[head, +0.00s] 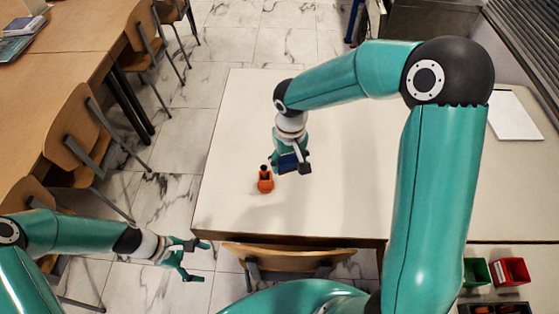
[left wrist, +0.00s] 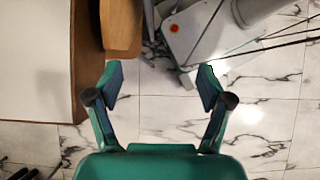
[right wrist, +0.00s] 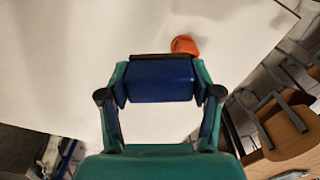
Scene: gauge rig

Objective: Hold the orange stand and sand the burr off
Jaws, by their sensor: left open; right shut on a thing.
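The orange stand (head: 265,181) is on the white table, with a small dark piece at its top. It also shows in the right wrist view (right wrist: 184,45), partly hidden behind the held block. My right gripper (head: 291,165) is shut on a dark blue block (right wrist: 160,81) with a dark brown layer along its far edge, likely the sanding block. It is just right of the stand, with a small gap in the head view. My left gripper (head: 189,259) is open and empty, off the table's near left corner over the floor. The burr is too small to make out.
The white table (head: 350,200) is mostly clear around the stand. A wooden chair (head: 285,256) is at its near edge. Green (head: 476,271) and red bins (head: 510,271) are at the lower right. A white sheet (head: 512,115) lies at the far right.

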